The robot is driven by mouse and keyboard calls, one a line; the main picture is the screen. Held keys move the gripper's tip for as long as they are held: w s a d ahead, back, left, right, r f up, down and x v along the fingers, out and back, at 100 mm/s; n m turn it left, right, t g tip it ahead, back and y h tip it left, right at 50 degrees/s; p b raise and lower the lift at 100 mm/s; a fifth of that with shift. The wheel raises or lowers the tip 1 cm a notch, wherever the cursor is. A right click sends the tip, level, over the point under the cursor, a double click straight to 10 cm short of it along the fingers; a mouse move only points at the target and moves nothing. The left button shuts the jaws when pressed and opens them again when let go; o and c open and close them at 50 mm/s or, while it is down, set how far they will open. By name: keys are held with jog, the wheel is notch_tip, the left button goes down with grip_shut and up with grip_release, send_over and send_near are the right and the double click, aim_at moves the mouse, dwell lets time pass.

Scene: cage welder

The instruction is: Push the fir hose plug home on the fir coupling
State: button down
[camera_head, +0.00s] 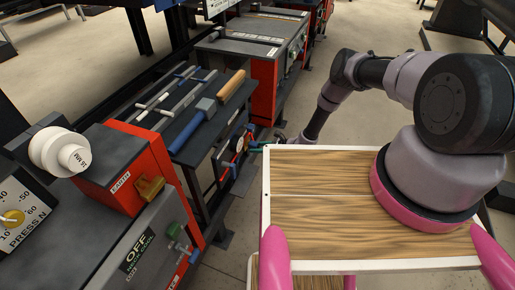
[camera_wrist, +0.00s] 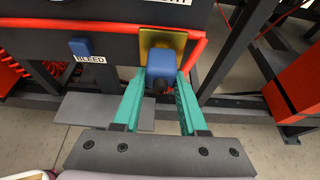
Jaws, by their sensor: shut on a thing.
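My gripper (camera_wrist: 161,75) has teal fingers and is shut on a blue, block-shaped plug (camera_wrist: 161,63) with a dark round end facing the camera. No label on the plug shows, so I cannot tell that it is the fir one. Behind it an olive-yellow plate (camera_wrist: 150,40) sits on the dark panel. The plug overlaps the plate; I cannot tell how deep it is seated, and any coupling behind it is hidden. In the head view my gripper (camera_head: 259,147) is small, beside the panel of the middle cart, partly cut off by my wooden-topped tray.
A blue knob (camera_wrist: 80,47) labelled BLEED is left of the plug. A red hose or edge (camera_wrist: 60,22) runs along the panel. Tools, including a blue-handled hammer (camera_head: 197,122), lie on the cart top. A red machine (camera_head: 150,190) stands near left. Open floor lies behind.

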jog(key=shift+w+a, duration=0.15)
jog(key=shift+a, duration=0.25)
jog(key=shift+c, duration=1.8)
grip_release()
jog(key=v, duration=1)
jog(key=shift+d, duration=0.3)
jog(key=shift+r, duration=0.1)
jog(key=shift+r, duration=0.1)
